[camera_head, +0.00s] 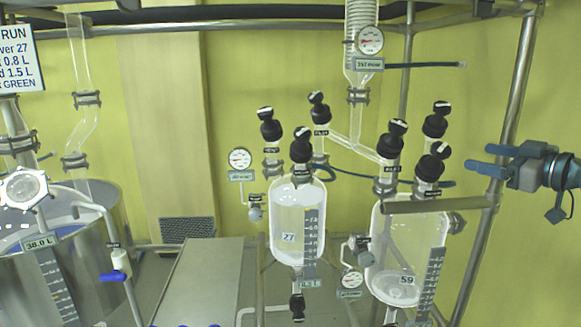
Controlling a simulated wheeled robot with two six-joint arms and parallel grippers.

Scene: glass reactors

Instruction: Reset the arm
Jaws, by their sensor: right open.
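My right gripper (478,158) comes in from the right edge with its two blue fingers pointing left. The fingers are apart with nothing between them. It shows in front of or beside the slanted steel frame post at the right; I cannot tell the gap in depth. My left arm and gripper are not in the view.
Two glass reactors, numbered 27 (289,237) and 59 (406,280), hang in the frame with black-capped ports on top. A steel post (508,110) stands close to my right gripper. A large vessel (90,235) stands left. A grey panel (200,285) lies between.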

